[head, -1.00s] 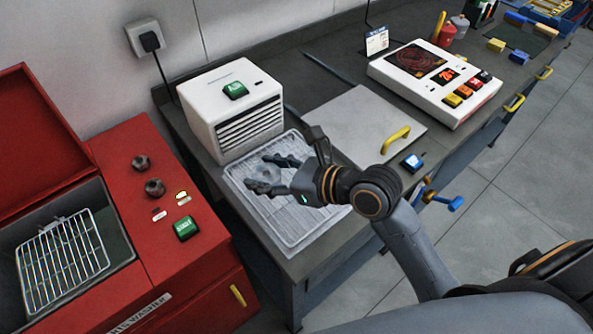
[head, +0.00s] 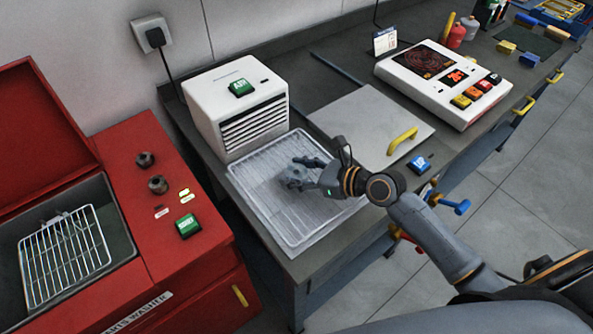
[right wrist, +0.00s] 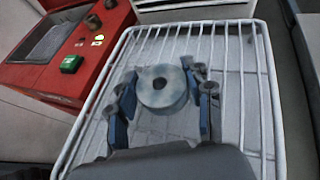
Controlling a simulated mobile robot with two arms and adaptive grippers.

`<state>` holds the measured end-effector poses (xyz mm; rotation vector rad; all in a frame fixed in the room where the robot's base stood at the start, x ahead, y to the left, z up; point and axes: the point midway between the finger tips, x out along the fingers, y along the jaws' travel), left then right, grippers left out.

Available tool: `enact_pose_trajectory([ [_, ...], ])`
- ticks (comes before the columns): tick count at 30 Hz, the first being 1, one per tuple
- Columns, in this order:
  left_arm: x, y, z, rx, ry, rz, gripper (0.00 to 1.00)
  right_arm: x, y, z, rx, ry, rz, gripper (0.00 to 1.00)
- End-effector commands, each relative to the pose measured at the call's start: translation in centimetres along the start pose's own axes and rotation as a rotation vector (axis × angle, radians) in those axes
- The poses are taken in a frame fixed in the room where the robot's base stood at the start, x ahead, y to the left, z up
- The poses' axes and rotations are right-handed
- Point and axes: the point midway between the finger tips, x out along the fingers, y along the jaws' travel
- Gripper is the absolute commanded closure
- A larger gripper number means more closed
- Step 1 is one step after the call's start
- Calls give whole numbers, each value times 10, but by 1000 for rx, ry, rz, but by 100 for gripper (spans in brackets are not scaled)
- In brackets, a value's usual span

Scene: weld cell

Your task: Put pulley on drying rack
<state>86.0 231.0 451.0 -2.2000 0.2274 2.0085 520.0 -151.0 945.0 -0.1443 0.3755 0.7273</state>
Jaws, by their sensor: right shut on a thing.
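The pulley (head: 293,179) is a small grey disc held by my right gripper (head: 297,174) over the drying rack (head: 262,212), a white wire tray in front of the white dryer box. In the right wrist view the pulley (right wrist: 162,98) lies flat between the fingers of the right gripper (right wrist: 159,80), its centre hole facing up. The rack's wires (right wrist: 262,80) show around and under it. Whether the pulley touches the wires I cannot tell. My left gripper is out of view.
The white dryer box (head: 222,100) with a green button stands behind the rack. A red parts washer (head: 170,240) with a wire basket (head: 63,260) is at left. A grey plate with a yellow handle (head: 402,141) and a hot plate (head: 440,85) lie right. Most of the rack is bare.

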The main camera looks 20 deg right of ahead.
Motion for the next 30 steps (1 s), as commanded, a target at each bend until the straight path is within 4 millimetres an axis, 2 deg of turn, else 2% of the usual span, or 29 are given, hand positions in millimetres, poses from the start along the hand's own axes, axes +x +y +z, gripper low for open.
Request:
enact_pose_trajectory([
  [8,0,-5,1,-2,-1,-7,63,0,0,0,0,-3,-1,96],
  [9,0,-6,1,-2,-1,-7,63,1,0,-2,1,0,0,47],
  [12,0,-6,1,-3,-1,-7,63,1,0,-2,0,0,0,27],
  [23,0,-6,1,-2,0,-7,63,0,0,1,-1,-1,0,27],
  [26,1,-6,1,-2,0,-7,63,-9,0,-1,-1,2,-1,27],
  [30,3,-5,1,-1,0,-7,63,-35,0,-1,-3,4,0,27],
])
